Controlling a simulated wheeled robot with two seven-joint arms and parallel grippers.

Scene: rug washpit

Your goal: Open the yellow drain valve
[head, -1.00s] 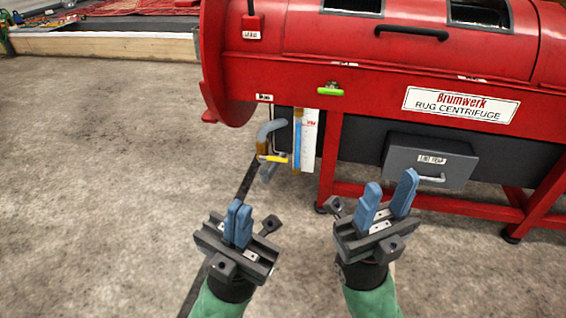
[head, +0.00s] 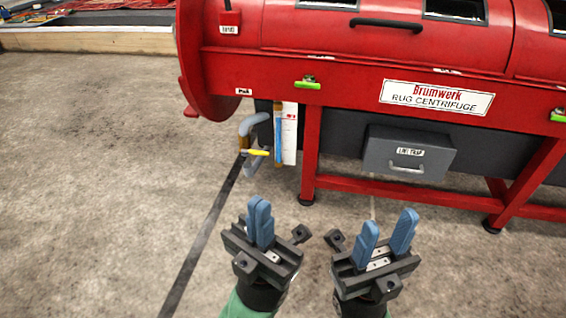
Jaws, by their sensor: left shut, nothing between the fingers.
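The yellow drain valve (head: 256,152) is a small yellow lever on a grey drain pipe (head: 247,127) at the lower left of the red centrifuge. The lever lies roughly level across the pipe. My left gripper (head: 260,202) has blue fingers, shut and empty, and shows below the valve in the picture, apart from it. My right gripper (head: 386,228) is open and empty, further right and lower than the valve. Neither gripper touches anything.
The red rug centrifuge (head: 350,62) stands on red legs across the back. A grey lint trap drawer (head: 405,155) hangs under it. A white panel with a blue strip (head: 288,135) is right of the valve. The concrete floor (head: 110,190) at left is clear.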

